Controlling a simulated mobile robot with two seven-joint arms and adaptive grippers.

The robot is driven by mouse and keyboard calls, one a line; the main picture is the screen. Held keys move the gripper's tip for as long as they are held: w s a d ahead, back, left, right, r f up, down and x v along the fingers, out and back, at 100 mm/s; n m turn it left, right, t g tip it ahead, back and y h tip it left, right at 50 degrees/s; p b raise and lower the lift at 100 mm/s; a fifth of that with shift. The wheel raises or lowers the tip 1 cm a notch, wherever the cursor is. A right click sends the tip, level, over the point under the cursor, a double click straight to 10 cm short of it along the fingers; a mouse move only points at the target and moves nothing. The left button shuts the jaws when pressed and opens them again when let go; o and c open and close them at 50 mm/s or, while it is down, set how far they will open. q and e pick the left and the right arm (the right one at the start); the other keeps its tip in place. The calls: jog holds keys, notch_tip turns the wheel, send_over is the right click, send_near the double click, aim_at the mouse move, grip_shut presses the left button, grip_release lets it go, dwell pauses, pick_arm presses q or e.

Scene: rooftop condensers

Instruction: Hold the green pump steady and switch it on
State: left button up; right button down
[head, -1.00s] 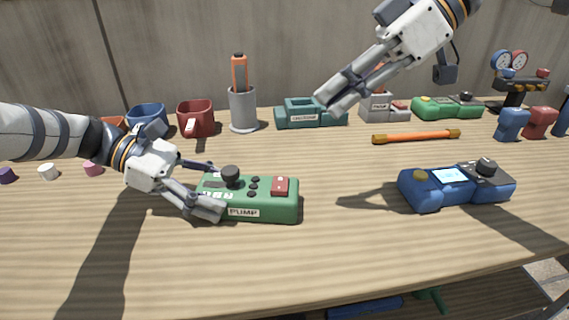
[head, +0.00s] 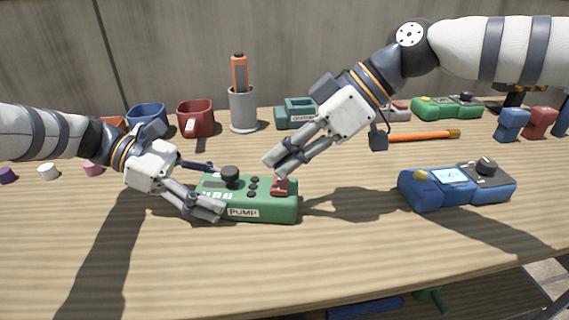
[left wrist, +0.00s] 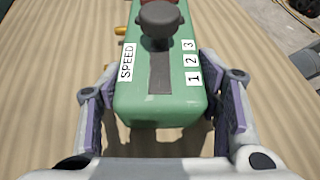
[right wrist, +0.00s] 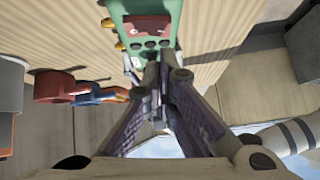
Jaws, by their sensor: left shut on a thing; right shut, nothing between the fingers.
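The green pump (head: 265,212), labelled PUMP, lies on the wooden table. It has a black knob (head: 230,175), small black buttons and a red switch (head: 280,188) at its right end. My left gripper (head: 212,187) is shut on the pump's left end; in the left wrist view its fingers flank the green body (left wrist: 160,105), beside the SPEED label and the numbers. My right gripper (head: 276,168) is shut and empty, its tips just over the red switch. In the right wrist view the switch (right wrist: 147,27) lies beyond the fingertips (right wrist: 163,60); I cannot tell whether they touch.
A blue device (head: 425,190) with a lit screen stands to the right. Behind are mugs (head: 196,118), a grey holder (head: 242,108), a teal tray-like box (head: 296,112), an orange rod (head: 425,136) and a green device (head: 447,107). The table front is clear.

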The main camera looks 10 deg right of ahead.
jog(key=shift+s+f, duration=0.1)
jog(key=shift+f, duration=0.65)
jog(key=shift+s+f, duration=0.25)
jog(key=shift+f, duration=0.2)
jog(key=shift+w, duration=0.15)
jog(key=shift+w+d+r, duration=0.1)
jog(key=shift+w+r, duration=0.1)
jog(key=shift+w, duration=0.5)
